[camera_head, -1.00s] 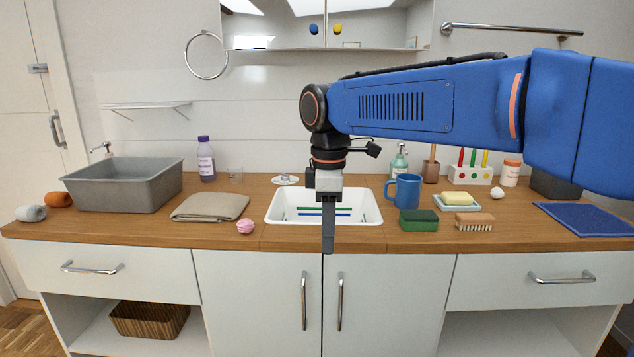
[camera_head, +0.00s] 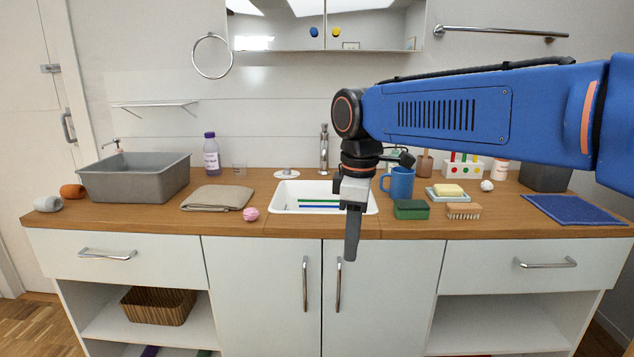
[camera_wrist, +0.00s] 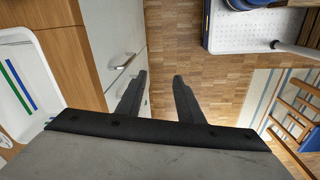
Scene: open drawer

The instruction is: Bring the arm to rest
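My gripper (camera_head: 352,240) points straight down in front of the counter's front edge, before the cabinet doors under the sink. In the wrist view its two dark fingers (camera_wrist: 158,95) stand apart with only wood floor between them. The gripper is open and holds nothing. My arm stretches in from the right of the head view, above the counter. In the head view the fingers overlap, so the gap does not show there.
The wooden counter (camera_head: 265,226) carries a white sink (camera_head: 284,198), a grey basin (camera_head: 135,182), a folded cloth (camera_head: 217,198), a pink ball (camera_head: 250,214), a blue mug (camera_head: 401,183), a green sponge (camera_head: 411,209) and a brush (camera_head: 463,211). Closed drawers (camera_head: 507,277) and doors (camera_head: 262,290) are below.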

